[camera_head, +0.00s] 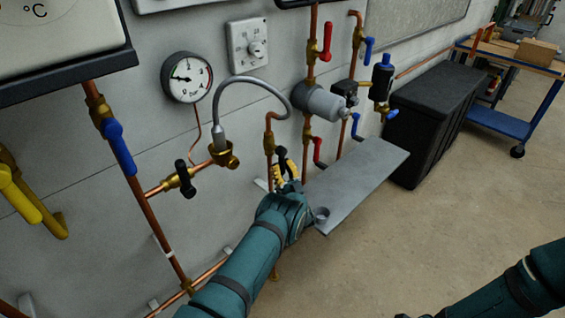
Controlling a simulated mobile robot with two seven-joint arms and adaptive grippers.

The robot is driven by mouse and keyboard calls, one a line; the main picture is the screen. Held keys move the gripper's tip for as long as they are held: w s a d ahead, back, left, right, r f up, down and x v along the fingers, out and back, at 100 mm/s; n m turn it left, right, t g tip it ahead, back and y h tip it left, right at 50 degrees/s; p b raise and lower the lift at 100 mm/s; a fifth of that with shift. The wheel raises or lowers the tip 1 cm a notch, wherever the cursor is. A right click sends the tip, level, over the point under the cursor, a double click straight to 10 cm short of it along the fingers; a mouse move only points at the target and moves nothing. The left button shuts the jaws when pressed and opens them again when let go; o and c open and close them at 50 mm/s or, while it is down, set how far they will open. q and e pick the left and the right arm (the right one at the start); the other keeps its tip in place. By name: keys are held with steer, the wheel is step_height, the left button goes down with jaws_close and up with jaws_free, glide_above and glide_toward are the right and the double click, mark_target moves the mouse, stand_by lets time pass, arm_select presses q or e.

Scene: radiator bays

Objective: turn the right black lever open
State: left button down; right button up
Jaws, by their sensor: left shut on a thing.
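The right black lever (282,157) stands at the vertical copper pipe below the grey hose's right end. My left gripper (286,170) is at this lever and shut on it. Its fingers hide the lower part of the lever and most of the valve behind. The lever's exact angle is hard to tell. Another black lever (184,178) sits to the left on a brass valve in a short side pipe, with nothing touching it. My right arm comes in at the lower right; only a dark sliver, perhaps my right gripper (412,316), shows at the bottom edge.
Red levers (326,42) and blue levers (369,48) stick out from pipes to the right. A pressure gauge (186,77) and the grey hose (250,80) are above. A grey shelf (358,178) lies close right of my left gripper.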

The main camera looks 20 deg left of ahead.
arm_select(q)
steer(key=shift+r, duration=0.15)
steer(key=c, duration=0.8)
jaws_free()
steer(key=shift+d+f, duration=0.1)
steer(key=shift+f, duration=0.1)
steer(key=v, duration=1.1)
steer(key=shift+s+d+f, duration=0.15)
steer(key=shift+d+f, duration=0.1)
